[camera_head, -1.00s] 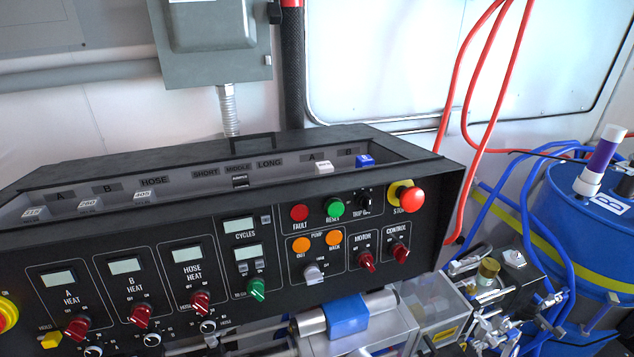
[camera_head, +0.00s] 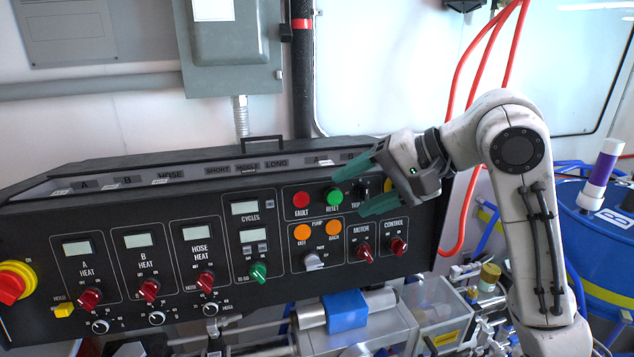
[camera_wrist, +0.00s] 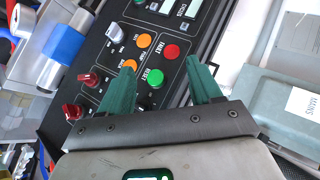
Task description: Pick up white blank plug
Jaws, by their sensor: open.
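A small white plug (camera_head: 326,162) shows at the right part of the recessed shelf along the top of the black control panel, by the A label; only its top edge is visible over the panel lip, and I cannot read its marking. My gripper (camera_head: 347,192) is open and empty, with green fingers pointing left across the upper right of the panel face. It is in front of and just below the shelf, apart from the white plug. In the wrist view my open gripper (camera_wrist: 160,62) is over the red and green buttons; I cannot make out the plug there.
The control panel (camera_head: 130,205) carries knobs and buttons close to my fingers, including a green button (camera_head: 333,197) and a red button (camera_head: 301,199). Other white pieces (camera_head: 160,182) lie farther left on the shelf. A grey electrical box (camera_head: 233,60) hangs behind. A blue drum (camera_head: 590,235) stands right.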

